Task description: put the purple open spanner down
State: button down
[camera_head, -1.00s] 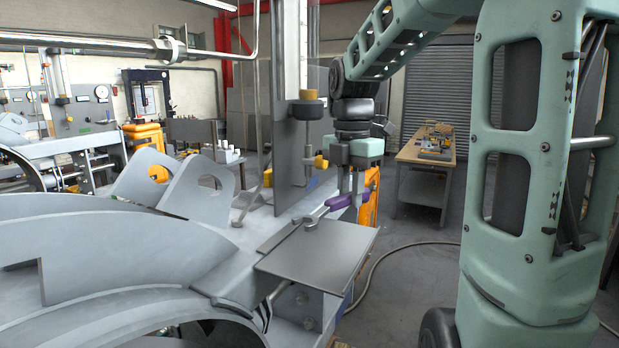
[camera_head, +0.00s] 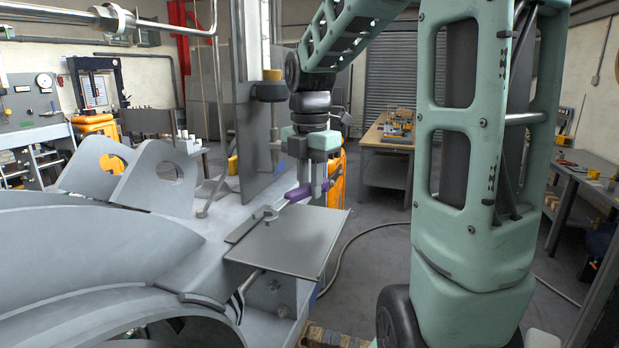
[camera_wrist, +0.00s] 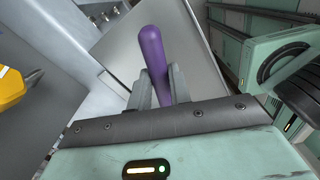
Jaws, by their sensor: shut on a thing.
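The purple open spanner (camera_head: 298,194) has a purple handle and a grey open head that points to the lower left. My gripper (camera_head: 314,196) is shut on its handle, with the fingers pointing down. In the wrist view the purple handle (camera_wrist: 152,54) sticks out between the two fingers (camera_wrist: 161,88). A flat grey plate (camera_head: 290,243) lies below and in front of the gripper. The spanner's head appears over the plate's far left edge; I cannot tell whether it touches.
A large grey curved metal structure (camera_head: 80,262) with upright lugs fills the left. An upright dark panel (camera_head: 257,130) stands close behind the gripper. A wooden bench (camera_head: 385,142) is at the back, and a workbench (camera_head: 590,172) at the right. A hose crosses the floor.

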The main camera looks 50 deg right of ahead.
jog(key=shift+f+b, duration=1.05)
jog(key=shift+f, duration=0.95)
jog(key=c, duration=1.6)
grip_release()
jog(key=o, duration=0.6)
jog(key=shift+c, duration=0.2)
notch_tip(320, 180, up, 17)
jog(key=b, duration=0.3)
jog(key=shift+r, duration=0.2)
